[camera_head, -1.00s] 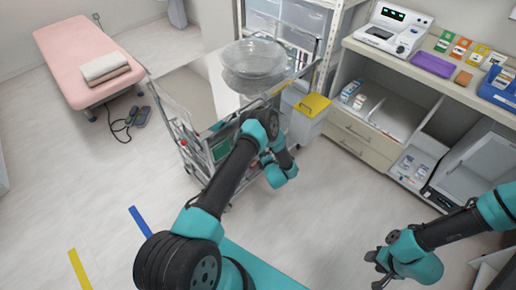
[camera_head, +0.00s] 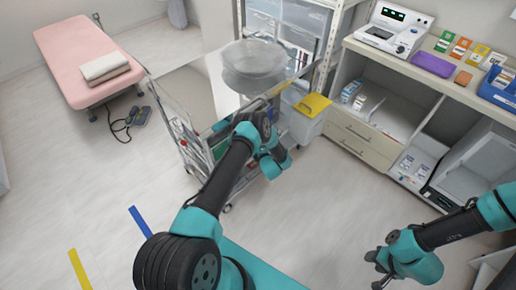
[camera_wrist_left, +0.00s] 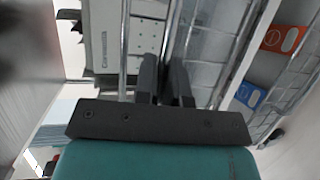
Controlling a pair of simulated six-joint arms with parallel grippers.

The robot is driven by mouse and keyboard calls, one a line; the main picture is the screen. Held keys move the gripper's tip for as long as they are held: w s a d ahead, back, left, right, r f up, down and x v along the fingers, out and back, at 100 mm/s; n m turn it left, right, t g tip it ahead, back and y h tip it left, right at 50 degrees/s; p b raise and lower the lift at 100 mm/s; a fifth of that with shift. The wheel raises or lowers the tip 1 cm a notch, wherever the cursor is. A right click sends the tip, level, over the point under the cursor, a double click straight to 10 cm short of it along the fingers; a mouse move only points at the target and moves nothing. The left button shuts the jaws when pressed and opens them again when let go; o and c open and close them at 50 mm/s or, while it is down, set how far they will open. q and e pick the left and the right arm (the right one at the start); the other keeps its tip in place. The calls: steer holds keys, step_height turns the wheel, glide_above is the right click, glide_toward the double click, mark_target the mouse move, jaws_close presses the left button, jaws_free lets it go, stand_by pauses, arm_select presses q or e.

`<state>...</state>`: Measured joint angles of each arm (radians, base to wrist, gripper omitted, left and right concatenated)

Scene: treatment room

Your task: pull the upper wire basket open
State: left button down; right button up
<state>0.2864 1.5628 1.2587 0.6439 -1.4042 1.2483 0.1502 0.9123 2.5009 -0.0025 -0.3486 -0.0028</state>
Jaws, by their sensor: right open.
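The wire-sided trolley (camera_head: 188,150) stands left of centre in the head view, mostly hidden behind my left arm. I cannot pick out the upper basket there. In the left wrist view, wire mesh (camera_wrist_left: 212,45) fills the middle and right. My left gripper (camera_wrist_left: 165,65) is among these wires, its dark fingers close together with a thin metal bar running towards the gap. Whether they grip the bar is unclear. My right gripper (camera_head: 376,271) is open and empty at the lower right, over the floor, far from the trolley.
A clear round container (camera_head: 254,62) sits on the trolley top. A bin with a yellow lid (camera_head: 313,105) stands right of the trolley. A shelf counter (camera_head: 425,75) lines the right. A pink couch (camera_head: 85,55) stands back left. The floor in front is open.

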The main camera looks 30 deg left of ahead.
arm_select(q)
steer(key=shift+d, duration=0.1)
stand_by(0.4)
steer(key=s+d, duration=0.3)
steer(key=d, duration=0.9)
steer(key=s+d, duration=0.3)
steer(key=d, duration=1)
steer(key=shift+s+d, duration=0.15)
steer(key=shift+s, duration=0.2)
steer(key=c, duration=1.5)
jaws_free()
steer(key=shift+s+d, duration=0.1)
steer(key=v, duration=1.7)
steer(key=shift+d, duration=0.15)
